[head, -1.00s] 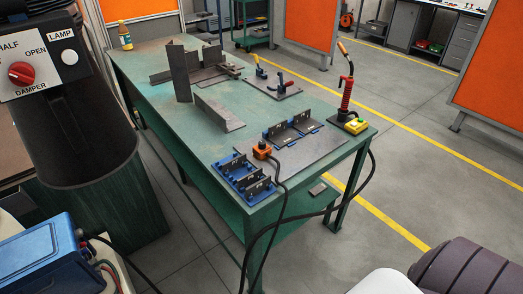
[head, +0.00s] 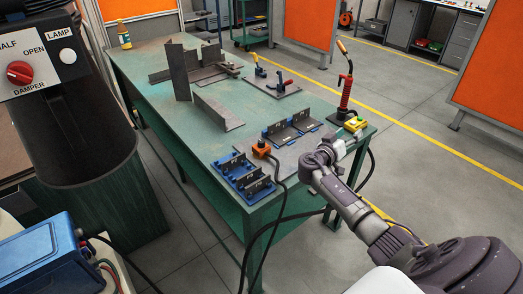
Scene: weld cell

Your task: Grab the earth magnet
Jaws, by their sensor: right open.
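The earth magnet, by its look the small orange block (head: 261,149) with a black cable, sits on the near part of the green table (head: 160,68). Its cable runs over the table's near edge and down. My right gripper (head: 318,158) has its arm coming in from the lower right. It is over the table's near right corner, to the right of the orange block and apart from it. The gripper is open, with nothing seen in it, though its fingers are small and hard to make out. My left gripper is not in view.
Blue fixtures with dark angle pieces (head: 246,177) and (head: 291,128) flank the orange block. Steel plates (head: 216,112) and clamps (head: 283,88) lie farther back. Loose cables hang at the near edge.

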